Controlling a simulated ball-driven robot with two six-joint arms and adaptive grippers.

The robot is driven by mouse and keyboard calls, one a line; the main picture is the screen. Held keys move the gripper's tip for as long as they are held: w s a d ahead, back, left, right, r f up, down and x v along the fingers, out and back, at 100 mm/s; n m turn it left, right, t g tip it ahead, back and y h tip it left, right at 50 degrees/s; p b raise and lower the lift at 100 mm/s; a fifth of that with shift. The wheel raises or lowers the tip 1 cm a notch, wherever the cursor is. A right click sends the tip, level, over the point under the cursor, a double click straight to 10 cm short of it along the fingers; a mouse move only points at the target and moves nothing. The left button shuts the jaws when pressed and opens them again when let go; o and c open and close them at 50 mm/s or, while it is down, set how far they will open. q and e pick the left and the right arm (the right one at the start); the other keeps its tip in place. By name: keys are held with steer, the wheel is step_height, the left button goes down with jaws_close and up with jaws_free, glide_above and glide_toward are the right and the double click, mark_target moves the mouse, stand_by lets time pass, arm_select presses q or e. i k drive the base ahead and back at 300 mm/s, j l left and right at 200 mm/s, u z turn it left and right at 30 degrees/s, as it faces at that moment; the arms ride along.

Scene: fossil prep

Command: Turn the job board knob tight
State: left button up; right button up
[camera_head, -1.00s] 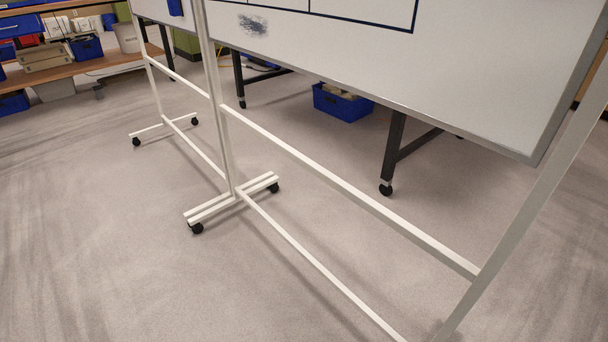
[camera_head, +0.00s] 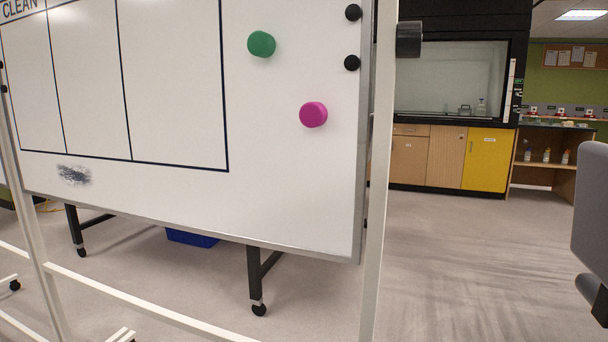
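The job board (camera_head: 290,200) is a white board on a white wheeled frame and fills the left and middle of the head view. A dark, round knob (camera_head: 409,38) sticks out to the right from the frame's right upright (camera_head: 378,200), near the top of the picture. I cannot tell from here how tight it is. Neither of my grippers is in view.
A green magnet (camera_head: 261,44) and a magenta magnet (camera_head: 313,115) sit on the board. A yellow cabinet (camera_head: 487,160) stands behind on the right. Open floor (camera_head: 470,260) lies right of the board. A grey rounded shape (camera_head: 592,215), unclear, is at the right edge.

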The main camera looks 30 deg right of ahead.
mark_target(409, 37)
steer(key=k+z, duration=0.1)
steer(key=z, duration=0.25)
steer(key=k+l+z, duration=0.1)
steer(key=z, duration=0.25)
steer(key=l+z, duration=0.15)
steer(key=z, duration=0.2)
